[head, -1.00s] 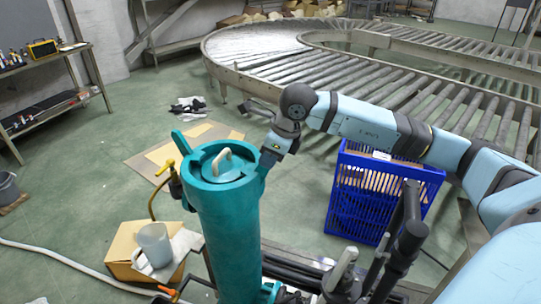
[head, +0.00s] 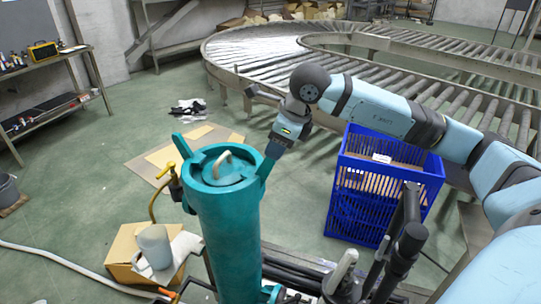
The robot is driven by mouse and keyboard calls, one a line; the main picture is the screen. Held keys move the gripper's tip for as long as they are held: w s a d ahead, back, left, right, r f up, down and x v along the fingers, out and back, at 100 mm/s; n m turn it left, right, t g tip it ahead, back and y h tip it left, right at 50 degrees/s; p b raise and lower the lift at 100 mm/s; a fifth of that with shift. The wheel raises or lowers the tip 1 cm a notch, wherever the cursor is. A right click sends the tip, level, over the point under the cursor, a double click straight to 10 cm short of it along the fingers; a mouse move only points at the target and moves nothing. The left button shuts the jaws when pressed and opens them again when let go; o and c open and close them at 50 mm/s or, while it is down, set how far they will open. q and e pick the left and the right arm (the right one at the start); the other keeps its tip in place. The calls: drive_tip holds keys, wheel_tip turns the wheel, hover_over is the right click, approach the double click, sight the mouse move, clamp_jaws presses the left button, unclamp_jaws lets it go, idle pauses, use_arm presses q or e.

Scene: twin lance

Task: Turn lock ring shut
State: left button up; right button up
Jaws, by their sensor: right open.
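The teal lock ring (head: 196,183) sits on top of an upright teal cylinder (head: 226,240). One lug (head: 183,143) sticks up at its left and another lug (head: 266,165) at its right. Inside the ring is a teal lid (head: 222,172) with a pale loop handle (head: 222,154). My right gripper (head: 275,150) points down at the upper end of the right lug, open. Its fingertips are very close to the lug; whether they touch it I cannot tell. My left gripper is not in view.
A brass valve (head: 170,172) stands close at the cylinder's left. A blue crate (head: 365,205) stands below my right arm. A roller conveyor (head: 400,80) lies behind. Dark levers (head: 408,240) rise at lower right.

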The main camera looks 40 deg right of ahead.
drive_tip(key=v, duration=0.8)
drive_tip(key=shift+r, duration=0.25)
drive_tip(key=shift+s, duration=0.1)
